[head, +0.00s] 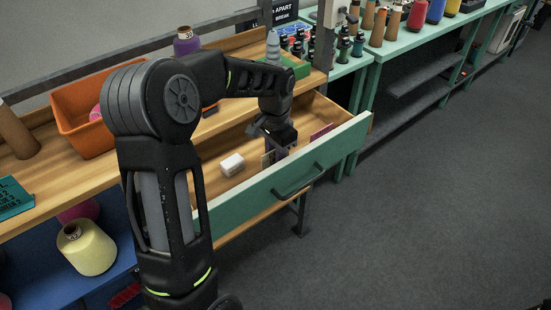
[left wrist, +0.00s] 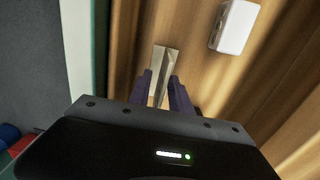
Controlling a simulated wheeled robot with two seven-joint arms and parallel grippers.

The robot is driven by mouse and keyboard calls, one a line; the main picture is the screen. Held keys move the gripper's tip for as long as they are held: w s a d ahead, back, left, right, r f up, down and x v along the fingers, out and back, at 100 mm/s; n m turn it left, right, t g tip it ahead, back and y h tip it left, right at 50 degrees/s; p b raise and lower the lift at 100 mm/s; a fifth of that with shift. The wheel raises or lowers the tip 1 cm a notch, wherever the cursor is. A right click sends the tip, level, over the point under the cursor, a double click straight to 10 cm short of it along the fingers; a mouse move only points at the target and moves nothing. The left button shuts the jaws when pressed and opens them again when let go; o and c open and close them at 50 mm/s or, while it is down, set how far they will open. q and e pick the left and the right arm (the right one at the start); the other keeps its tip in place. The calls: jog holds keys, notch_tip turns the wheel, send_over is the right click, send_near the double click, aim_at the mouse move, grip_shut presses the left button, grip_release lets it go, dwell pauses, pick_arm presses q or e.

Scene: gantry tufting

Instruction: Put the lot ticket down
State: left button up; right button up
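The drawer (head: 252,190) with a green front stands open under the wooden bench. My left gripper (head: 275,150) reaches down into it from above. In the left wrist view the two dark fingers (left wrist: 162,92) are close on either side of a thin tan card, which looks like the lot ticket (left wrist: 165,58). The card sticks out past the fingertips, and its lower part is hidden between them. In the head view a tan edge of the ticket (head: 267,159) shows beside the fingers. I cannot tell whether it touches the drawer floor. My right gripper is in neither view.
A white block (head: 232,164) lies in the drawer left of the gripper; it also shows in the left wrist view (left wrist: 234,27). A reddish card (head: 321,132) is at the drawer's right. An orange bin (head: 85,105) stands on the bench. Bare drawer floor surrounds the block.

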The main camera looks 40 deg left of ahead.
pick_arm(q)
notch_tip(320, 180, up, 12)
jog(key=shift+r+b, duration=0.1)
jog(key=shift+b, duration=0.35)
dwell(0.5)
